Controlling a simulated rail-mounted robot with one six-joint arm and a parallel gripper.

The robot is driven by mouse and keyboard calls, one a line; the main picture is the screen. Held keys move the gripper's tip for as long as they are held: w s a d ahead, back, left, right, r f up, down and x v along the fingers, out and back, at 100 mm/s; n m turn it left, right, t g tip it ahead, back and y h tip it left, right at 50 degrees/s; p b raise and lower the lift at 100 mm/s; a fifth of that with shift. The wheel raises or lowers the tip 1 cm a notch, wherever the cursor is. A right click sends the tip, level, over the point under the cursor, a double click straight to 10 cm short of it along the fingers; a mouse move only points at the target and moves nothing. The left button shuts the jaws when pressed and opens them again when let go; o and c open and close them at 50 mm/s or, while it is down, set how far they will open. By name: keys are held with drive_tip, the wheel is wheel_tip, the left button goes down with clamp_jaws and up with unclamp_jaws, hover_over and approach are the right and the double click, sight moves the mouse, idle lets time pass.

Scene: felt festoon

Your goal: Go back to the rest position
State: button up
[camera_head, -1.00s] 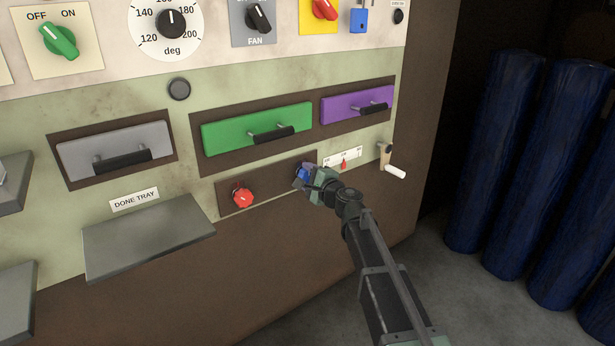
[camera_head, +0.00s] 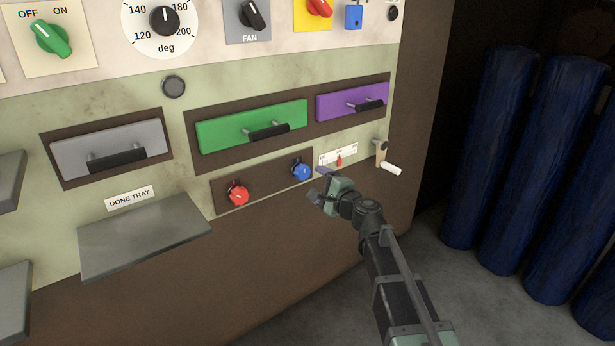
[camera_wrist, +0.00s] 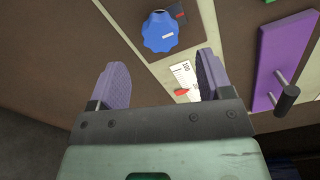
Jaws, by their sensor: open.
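My gripper (camera_head: 319,183) is in front of the lower part of the panel, just below and right of the blue knob (camera_head: 301,171). Its two purple fingers are apart with nothing between them, as the wrist view (camera_wrist: 158,88) shows. The blue knob (camera_wrist: 160,32) lies beyond the fingertips there and is clear of them. The red knob (camera_head: 238,194) sits to the left on the same brown strip.
A small scale with a red pointer (camera_head: 339,161) and a crank with a white handle (camera_head: 390,168) are close to my gripper. Green (camera_head: 225,130) and purple (camera_head: 335,104) drawers are above. The done tray (camera_head: 145,238) juts out at left. Blue rolls (camera_head: 490,150) stand at right.

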drive_tip(key=v, duration=0.3)
drive_tip(key=shift+s+d, duration=0.15)
drive_tip(key=shift+d, duration=0.05)
